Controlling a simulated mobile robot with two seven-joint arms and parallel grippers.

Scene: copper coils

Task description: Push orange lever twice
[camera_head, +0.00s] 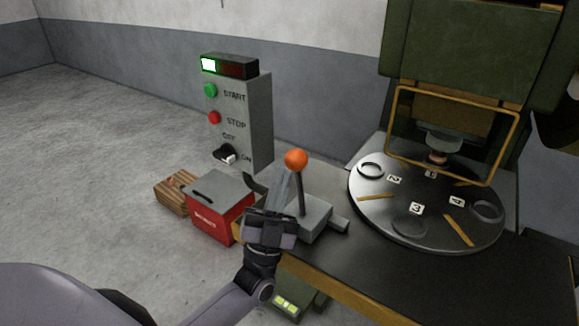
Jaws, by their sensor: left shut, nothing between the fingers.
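The orange lever (296,159) is an orange ball on a thin dark rod. It rises from a grey block (311,221) on the dark bench, and the rod stands nearly upright. My left gripper (283,172) is shut and empty. Its fingers point up and overlap the view just left of the lever's rod, below the ball. I cannot tell whether the fingers touch the rod. My right gripper is not in view.
A round dark turntable (430,240) with numbered plates sits on the bench at right, under a green press (478,60). A grey control box (242,115) with a green light stands behind. A red box (219,208) and a wooden crate (172,191) stand left.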

